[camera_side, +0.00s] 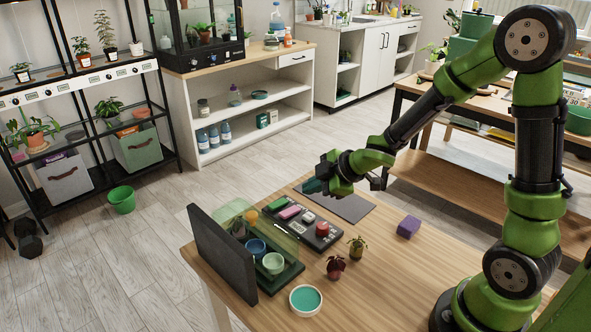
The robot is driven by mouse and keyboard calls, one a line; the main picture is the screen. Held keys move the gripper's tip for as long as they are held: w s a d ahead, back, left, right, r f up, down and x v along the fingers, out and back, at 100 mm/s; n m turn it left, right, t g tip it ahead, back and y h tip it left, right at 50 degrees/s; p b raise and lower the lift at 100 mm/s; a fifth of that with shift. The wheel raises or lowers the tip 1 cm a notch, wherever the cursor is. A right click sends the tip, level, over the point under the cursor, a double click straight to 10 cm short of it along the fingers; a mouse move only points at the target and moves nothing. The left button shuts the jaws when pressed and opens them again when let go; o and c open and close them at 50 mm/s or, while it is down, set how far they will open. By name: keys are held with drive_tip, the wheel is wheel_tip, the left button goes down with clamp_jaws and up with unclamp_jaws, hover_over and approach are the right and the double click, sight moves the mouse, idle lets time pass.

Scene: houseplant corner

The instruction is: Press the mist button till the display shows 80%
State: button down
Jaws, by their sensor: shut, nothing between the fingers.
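A dark control panel (322,240) lies on the wooden table, with a red round button (322,229), a small pale block (308,217), a pink block (290,212) and a green block (278,204) on it. I cannot tell which of these is the mist button. No readable display or percentage shows. My gripper (311,186) is shut and empty. It appears above the table's far edge, up and left of the red button and apart from the panel.
A greenish clear case (262,228) with a dark upright board (222,252) stands left of the panel, with small pots inside. Two small plants (357,246), a teal-filled white bowl (305,299), a purple block (409,226) and a grey mat (350,207) are nearby. The table's right front is clear.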

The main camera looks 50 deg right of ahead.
sight(312, 217)
drive_tip(key=shift+f, duration=2.55)
drive_tip(key=shift+f, duration=0.1)
drive_tip(key=shift+f, duration=0.35)
drive_tip(key=shift+f, duration=0.5)
idle(0.5)
drive_tip(key=shift+r, duration=0.95)
drive_tip(key=shift+r, duration=0.1)
drive_tip(key=shift+r, duration=2.4)
